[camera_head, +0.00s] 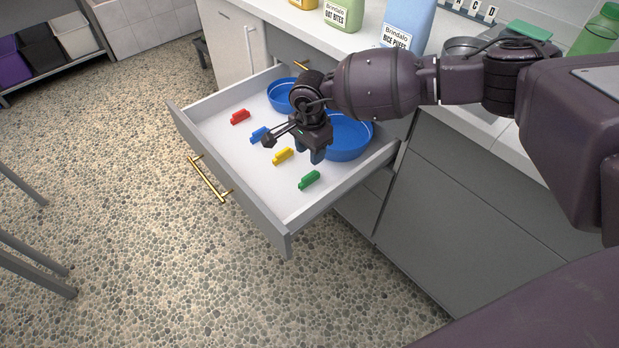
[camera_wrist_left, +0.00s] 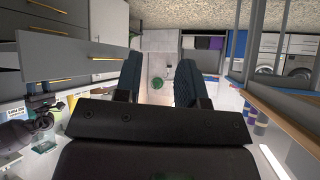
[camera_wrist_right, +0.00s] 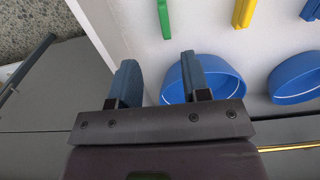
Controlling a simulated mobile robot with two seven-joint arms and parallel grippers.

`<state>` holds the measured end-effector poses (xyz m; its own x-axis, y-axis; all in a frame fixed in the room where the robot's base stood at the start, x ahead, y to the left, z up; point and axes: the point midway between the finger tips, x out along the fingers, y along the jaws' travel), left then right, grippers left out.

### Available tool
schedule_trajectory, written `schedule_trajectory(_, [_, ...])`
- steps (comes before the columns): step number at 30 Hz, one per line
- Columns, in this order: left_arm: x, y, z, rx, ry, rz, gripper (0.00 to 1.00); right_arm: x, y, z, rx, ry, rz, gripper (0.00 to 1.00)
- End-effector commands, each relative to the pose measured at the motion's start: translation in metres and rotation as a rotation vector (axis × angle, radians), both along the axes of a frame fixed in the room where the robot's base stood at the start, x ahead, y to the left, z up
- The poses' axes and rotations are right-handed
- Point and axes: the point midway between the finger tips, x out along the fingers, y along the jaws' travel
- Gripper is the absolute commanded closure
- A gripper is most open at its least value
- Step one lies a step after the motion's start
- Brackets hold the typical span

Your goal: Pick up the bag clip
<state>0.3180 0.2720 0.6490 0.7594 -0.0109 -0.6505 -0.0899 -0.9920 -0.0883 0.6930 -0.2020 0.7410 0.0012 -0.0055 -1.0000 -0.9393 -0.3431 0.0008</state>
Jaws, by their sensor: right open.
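Several bag clips lie apart in a row on the white floor of the open drawer: a red clip (camera_head: 240,117), a blue clip (camera_head: 259,134), a yellow clip (camera_head: 283,156) and a green clip (camera_head: 309,180). My right gripper (camera_head: 310,157) is open and empty above the drawer, near the yellow and green clips. In the right wrist view, the green clip (camera_wrist_right: 164,18), yellow clip (camera_wrist_right: 244,12) and blue clip (camera_wrist_right: 311,9) show at the top edge, beyond the fingers. My left gripper (camera_wrist_left: 158,68) is open and empty in its own wrist view, away from the drawer.
Two blue bowls, a larger one (camera_head: 347,138) and a smaller one (camera_head: 283,94), sit at the back of the drawer (camera_head: 235,190). The drawer walls stand around the clips.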

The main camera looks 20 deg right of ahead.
Motion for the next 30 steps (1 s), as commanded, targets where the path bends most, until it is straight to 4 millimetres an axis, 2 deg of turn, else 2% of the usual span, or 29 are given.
schedule_trajectory(11, [-0.016, 0.001, -0.02, 0.0, 0.049, 0.002, 0.63, -0.001, 0.001, -0.052, 0.005, 0.008, -0.001, 0.57])
schedule_trajectory(18, [-0.006, 0.0, -0.016, 0.002, 0.027, -0.004, 0.63, 0.001, 0.001, -0.064, 0.005, 0.004, -0.001, 0.57])
schedule_trajectory(24, [-0.006, -0.002, -0.025, 0.015, 0.032, -0.018, 0.63, 0.005, 0.0, -0.093, 0.006, 0.011, -0.002, 0.57])
schedule_trajectory(30, [-0.002, -0.003, -0.019, 0.026, 0.011, -0.033, 0.63, 0.005, 0.0, -0.109, 0.006, 0.005, -0.001, 0.57])
